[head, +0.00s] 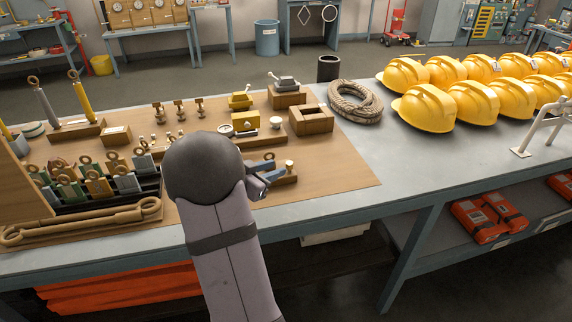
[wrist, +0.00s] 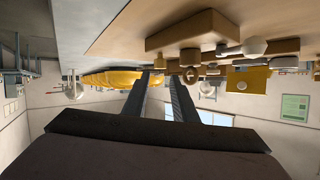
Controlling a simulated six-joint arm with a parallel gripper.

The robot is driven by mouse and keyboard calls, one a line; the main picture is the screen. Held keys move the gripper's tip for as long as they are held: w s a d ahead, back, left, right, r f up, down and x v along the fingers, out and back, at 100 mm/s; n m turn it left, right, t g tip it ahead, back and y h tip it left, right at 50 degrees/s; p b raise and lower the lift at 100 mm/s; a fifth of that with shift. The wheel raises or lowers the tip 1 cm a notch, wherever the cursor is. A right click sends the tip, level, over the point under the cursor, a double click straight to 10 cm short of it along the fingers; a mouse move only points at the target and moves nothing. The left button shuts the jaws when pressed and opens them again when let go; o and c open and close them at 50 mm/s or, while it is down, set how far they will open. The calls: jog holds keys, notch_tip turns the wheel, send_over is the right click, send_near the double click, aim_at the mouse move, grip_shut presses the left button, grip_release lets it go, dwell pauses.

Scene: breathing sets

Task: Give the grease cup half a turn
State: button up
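My gripper (head: 276,174) reaches in low over the wooden board, pointing right, with two blue-grey fingers. In the head view, a small cream-capped piece (head: 289,166), possibly the grease cup, stands upright on a wooden block close to the fingertips. My arm and fingers hide part of that block. I cannot tell whether the fingers touch it. A pale round knob (wrist: 254,47) shows right of the fingers in the wrist view; I cannot tell if it is the same piece.
Behind my gripper stand a yellow device (head: 245,122), an open wooden box (head: 311,120) and small brass fittings (head: 180,110). A coiled rope (head: 355,101) and yellow helmets (head: 424,106) lie right. The grey bench (head: 420,170) is clear at front right.

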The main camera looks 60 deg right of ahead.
aim_at(289, 163)
jog(key=shift+n, duration=1)
jog(key=shift+d, duration=0.1)
jog(key=shift+p+x, duration=0.65)
jog(key=shift+x, duration=2.9)
jog(key=shift+f, duration=0.1)
grip_shut()
